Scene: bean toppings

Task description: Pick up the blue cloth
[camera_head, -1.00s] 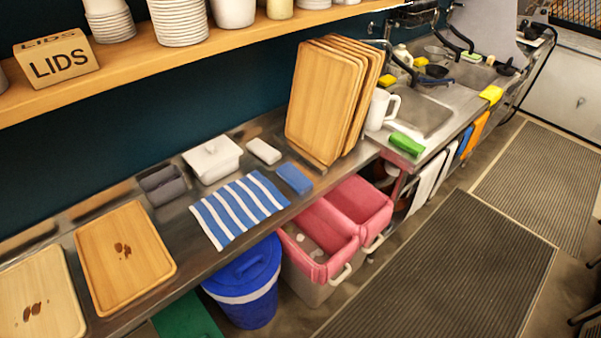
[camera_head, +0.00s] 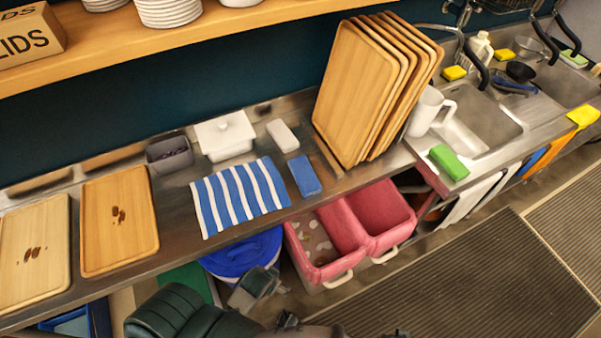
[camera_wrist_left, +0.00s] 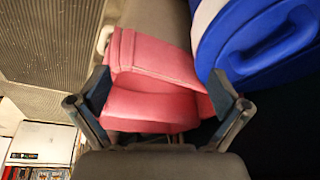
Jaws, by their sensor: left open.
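A small solid blue folded cloth (camera_head: 304,176) lies flat on the steel counter, just right of a blue-and-white striped cloth (camera_head: 238,195). The two lie close beside each other. My left arm comes in at the bottom of the head view, below the counter's front edge and away from both cloths. In the left wrist view my left gripper (camera_wrist_left: 160,98) is open and empty, its fingers spread in front of the pink bins. Neither cloth shows in that view. My right gripper is not in view.
Wooden trays stand upright (camera_head: 365,90) right of the blue cloth. A white block (camera_head: 282,136) and lidded white dish (camera_head: 225,135) are behind. Pink bins (camera_head: 375,215) and a blue bin (camera_head: 240,255) stand below the counter edge. Two trays (camera_head: 118,220) lie at left.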

